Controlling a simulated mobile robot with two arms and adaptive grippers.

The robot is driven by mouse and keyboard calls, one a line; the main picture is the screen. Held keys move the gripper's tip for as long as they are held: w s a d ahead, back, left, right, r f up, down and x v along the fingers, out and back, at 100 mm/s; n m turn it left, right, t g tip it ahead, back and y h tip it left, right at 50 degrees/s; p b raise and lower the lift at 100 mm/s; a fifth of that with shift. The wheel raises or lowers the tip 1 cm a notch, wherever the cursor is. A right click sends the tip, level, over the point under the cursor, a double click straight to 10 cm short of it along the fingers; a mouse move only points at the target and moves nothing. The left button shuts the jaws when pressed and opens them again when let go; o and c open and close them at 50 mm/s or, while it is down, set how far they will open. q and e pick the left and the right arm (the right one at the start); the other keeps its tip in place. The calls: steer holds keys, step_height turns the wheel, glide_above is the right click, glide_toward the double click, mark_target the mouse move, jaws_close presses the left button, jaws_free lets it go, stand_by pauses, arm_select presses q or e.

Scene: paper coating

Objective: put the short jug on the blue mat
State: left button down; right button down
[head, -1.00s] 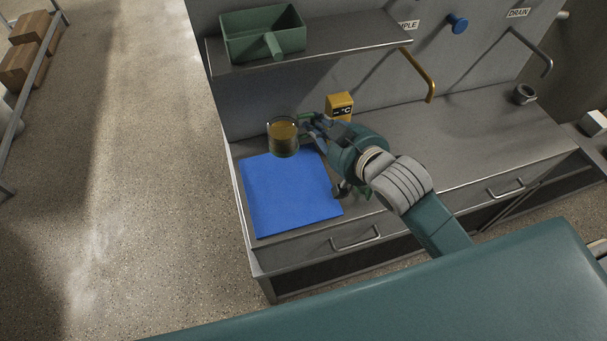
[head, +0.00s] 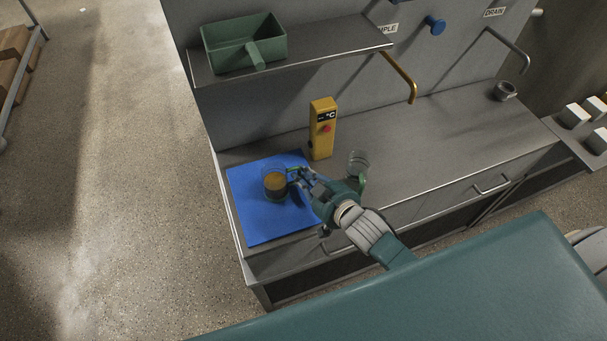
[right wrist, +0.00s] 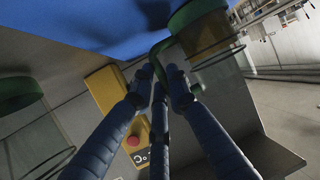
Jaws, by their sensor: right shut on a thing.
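The short jug (head: 275,184) is clear, holds amber contents and has a green handle. It looks upright over the blue mat (head: 262,225); whether its base touches the mat is hard to tell. My right gripper (head: 297,177) is at the jug's right side, shut on its handle. In the right wrist view the green handle (right wrist: 160,52) lies at the fingertips and the jug (right wrist: 208,38) is at upper right. The mat (right wrist: 85,22) fills the top of that view. My left gripper is not in view.
Another clear jug (head: 358,161) with a green handle stands right of the mat, close to my right gripper. A yellow °C device (head: 322,128) stands behind. A shelf (head: 300,52) with a green scoop-like container (head: 235,45) hangs above. The counter's right side is mostly clear.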

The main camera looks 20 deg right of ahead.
steer(key=c, duration=1.7)
jaws_free()
steer(key=shift+r, duration=0.1)
steer(key=shift+s+d, duration=0.1)
steer(key=shift+s, duration=0.2)
steer(key=b+v, duration=0.1)
steer(key=v, duration=1)
steer(key=shift+s+r, duration=0.1)
steer(key=shift+s, duration=0.1)
steer(key=shift+d, duration=0.1)
